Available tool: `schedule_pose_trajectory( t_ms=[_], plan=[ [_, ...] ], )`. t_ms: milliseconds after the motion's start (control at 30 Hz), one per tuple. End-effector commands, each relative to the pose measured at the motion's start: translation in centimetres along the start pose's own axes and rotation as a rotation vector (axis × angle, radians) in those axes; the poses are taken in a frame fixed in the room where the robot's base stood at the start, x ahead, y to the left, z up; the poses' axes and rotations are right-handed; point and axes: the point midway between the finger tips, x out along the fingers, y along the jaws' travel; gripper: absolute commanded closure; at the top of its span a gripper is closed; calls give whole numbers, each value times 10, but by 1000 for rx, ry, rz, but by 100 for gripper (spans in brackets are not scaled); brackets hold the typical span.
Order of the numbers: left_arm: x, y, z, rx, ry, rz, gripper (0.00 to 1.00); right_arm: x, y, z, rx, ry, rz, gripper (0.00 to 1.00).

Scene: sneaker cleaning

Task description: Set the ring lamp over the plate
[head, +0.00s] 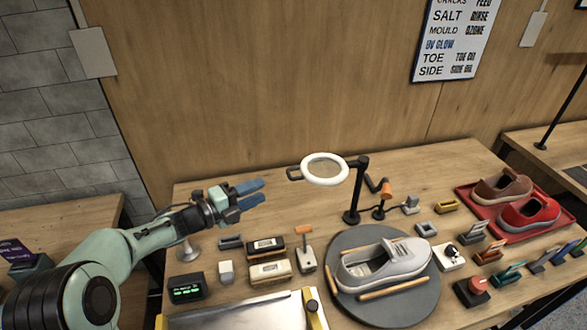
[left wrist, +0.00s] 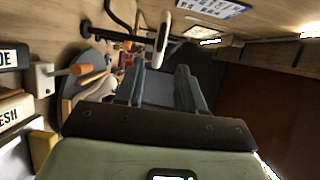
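The ring lamp (head: 325,182) is a white ring on a black post, with a small dark handle on its left side. The ring hangs above the back left edge of the round grey plate (head: 347,240). A grey sneaker (head: 385,264) lies on the plate, to the right of and below the ring. My left gripper (head: 262,190) is left of the lamp handle, apart from it, pointing right. Its fingers are parted and empty. In the left wrist view the ring (left wrist: 162,42) shows edge-on beyond the fingers (left wrist: 163,70). My right gripper is not in view.
A black box with a green display (head: 186,288), several brushes and small blocks stand left of the plate. A red tray (head: 471,204) with two shoes is at the right. An orange-topped tool (head: 386,188) stands close beside the lamp post. The back left tabletop is clear.

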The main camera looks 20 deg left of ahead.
Motion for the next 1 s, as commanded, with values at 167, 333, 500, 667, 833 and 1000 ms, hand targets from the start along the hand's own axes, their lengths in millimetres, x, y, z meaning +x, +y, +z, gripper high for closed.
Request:
schedule_pose_trajectory(
  t_ms=[167, 333, 500, 667, 833, 1000],
  plan=[
    [31, -3, -1, -1, 5, -2, 62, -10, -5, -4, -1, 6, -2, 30],
    [69, -4, -1, -1, 5, -2, 62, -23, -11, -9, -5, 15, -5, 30],
    [101, -4, 0, 0, 2, -2, 62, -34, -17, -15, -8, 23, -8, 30],
    [120, -3, 0, 0, 2, -1, 62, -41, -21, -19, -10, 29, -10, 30],
    [127, -1, 0, 1, 1, -1, 62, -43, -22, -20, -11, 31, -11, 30],
    [128, 0, 0, 1, 0, 0, 62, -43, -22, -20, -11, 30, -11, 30]
  ],
)
